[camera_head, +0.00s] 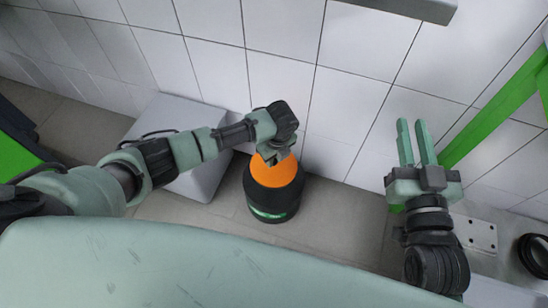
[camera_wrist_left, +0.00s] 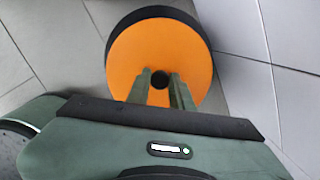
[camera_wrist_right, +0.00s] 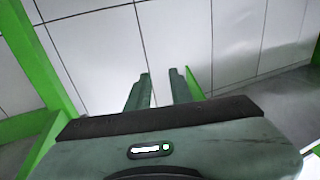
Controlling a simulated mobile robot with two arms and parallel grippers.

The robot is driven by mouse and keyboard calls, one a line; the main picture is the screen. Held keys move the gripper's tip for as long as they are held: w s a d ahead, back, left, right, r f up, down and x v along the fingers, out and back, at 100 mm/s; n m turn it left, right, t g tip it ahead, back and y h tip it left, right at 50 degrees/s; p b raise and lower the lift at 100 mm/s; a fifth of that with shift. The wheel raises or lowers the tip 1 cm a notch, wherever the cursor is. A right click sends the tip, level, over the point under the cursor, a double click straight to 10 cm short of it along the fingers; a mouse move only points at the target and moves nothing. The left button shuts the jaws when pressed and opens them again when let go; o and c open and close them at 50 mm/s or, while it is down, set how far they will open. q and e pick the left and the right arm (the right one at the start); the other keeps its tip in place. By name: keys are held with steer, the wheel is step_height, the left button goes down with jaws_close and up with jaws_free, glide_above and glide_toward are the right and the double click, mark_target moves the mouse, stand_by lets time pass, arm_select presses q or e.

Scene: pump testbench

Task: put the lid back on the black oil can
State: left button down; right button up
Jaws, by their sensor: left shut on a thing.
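The black oil can (camera_head: 272,208) stands upright on the floor by the tiled wall, with an orange top (camera_head: 279,174) and a green-and-white label band. My left gripper (camera_head: 273,156) is above the can's top, pointing down. The left wrist view shows the orange top (camera_wrist_left: 190,55) from above, with a small round black lid (camera_wrist_left: 160,79) at its middle. My left gripper (camera_wrist_left: 160,85) is shut on this lid. I cannot tell whether the lid touches the can. My right gripper (camera_head: 417,140) is open and empty, pointing up, well right of the can.
A pale grey box (camera_head: 205,180) stands left of the can, behind my left arm. A green frame bar (camera_head: 497,115) slants at the right. A black coil (camera_head: 533,256) lies at the far right. The floor (camera_head: 340,212) right of the can is free.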

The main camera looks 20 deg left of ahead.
steer(key=shift+f, duration=0.2)
steer(key=shift+d+f+g+h, duration=0.15)
steer(key=shift+f+g+h, duration=0.2)
steer(key=shift+f, duration=0.2)
steer(key=shift+f, duration=0.1)
steer(key=shift+s+f+g, duration=0.1)
steer(key=shift+f+g, duration=0.15)
steer(key=shift+f, duration=0.1)
steer(key=shift+d+f, duration=0.1)
steer(key=shift+f, duration=0.1)
